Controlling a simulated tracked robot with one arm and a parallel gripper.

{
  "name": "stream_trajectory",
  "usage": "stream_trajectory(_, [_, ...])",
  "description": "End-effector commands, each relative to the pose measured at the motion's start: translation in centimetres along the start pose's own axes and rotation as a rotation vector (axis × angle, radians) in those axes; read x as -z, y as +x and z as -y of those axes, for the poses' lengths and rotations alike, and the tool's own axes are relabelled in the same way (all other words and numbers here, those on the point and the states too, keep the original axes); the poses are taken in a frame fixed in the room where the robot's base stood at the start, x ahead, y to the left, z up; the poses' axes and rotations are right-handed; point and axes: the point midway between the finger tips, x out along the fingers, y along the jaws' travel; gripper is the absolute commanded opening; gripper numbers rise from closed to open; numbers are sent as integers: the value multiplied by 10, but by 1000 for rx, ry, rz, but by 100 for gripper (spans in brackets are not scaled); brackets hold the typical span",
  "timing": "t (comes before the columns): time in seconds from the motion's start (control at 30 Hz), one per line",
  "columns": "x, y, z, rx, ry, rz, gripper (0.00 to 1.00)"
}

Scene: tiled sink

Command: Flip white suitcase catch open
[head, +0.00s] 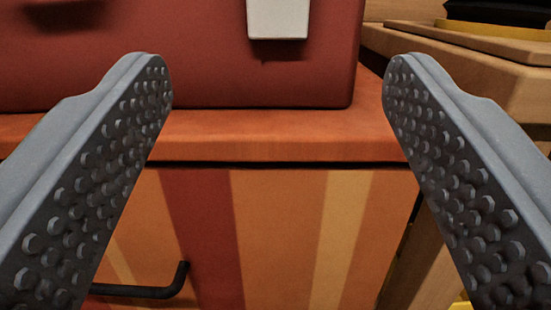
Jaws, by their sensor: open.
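A white catch (278,18) is on the front of a dark red suitcase (200,72), at the top of the head view. The catch's upper part is cut off by the frame edge. The suitcase stands on an orange cabinet top (270,135). My gripper (278,85) is open and empty, its two grey fingers with studded inner pads wide apart. The catch lies between the fingertips in the picture but higher than them. Nothing shows the fingers touching the catch or the suitcase.
Below the cabinet top is a striped orange, red and yellow front (285,235) with a black handle (150,290) at lower left. At right stands a wooden piece (470,65) with a black and yellow item (500,15) on it.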

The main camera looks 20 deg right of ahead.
Motion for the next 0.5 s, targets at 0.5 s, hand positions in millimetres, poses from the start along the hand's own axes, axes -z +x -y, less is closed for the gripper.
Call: stream_trajectory(0.5, [2,-11,0,4,3,-4,63])
